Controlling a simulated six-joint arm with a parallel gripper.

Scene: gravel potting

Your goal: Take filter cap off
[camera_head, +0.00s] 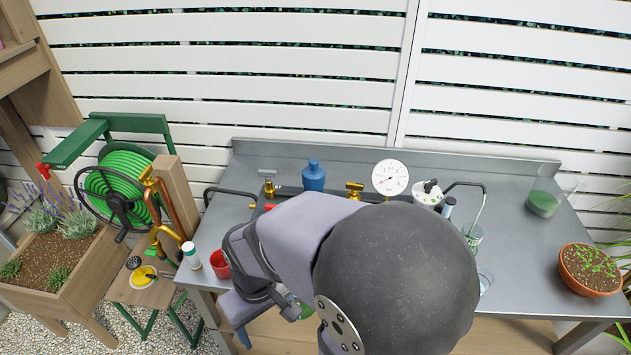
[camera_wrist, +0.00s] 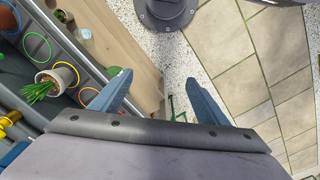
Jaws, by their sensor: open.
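A blue, bottle-shaped filter (camera_head: 313,178) stands upright at the back of the grey metal bench, in line with the brass pipe fittings. Its narrower blue top (camera_head: 313,164) appears to be the cap and sits on the body; their seam is too small to make out. My gripper (camera_wrist: 158,80) is open and empty in the wrist view, its two blue fingers spread and pointing away from the bench, over the floor. It is low in front of the bench, well apart from the filter. My arm hides the middle of the bench in the head view.
A pressure gauge (camera_head: 390,178) and brass valve (camera_head: 354,190) stand right of the filter. A red cup (camera_head: 220,264) and white bottle (camera_head: 191,255) are at the bench's left edge. A terracotta pot (camera_head: 590,270) is at far right. A potted plant (camera_wrist: 63,77) shows in the wrist view.

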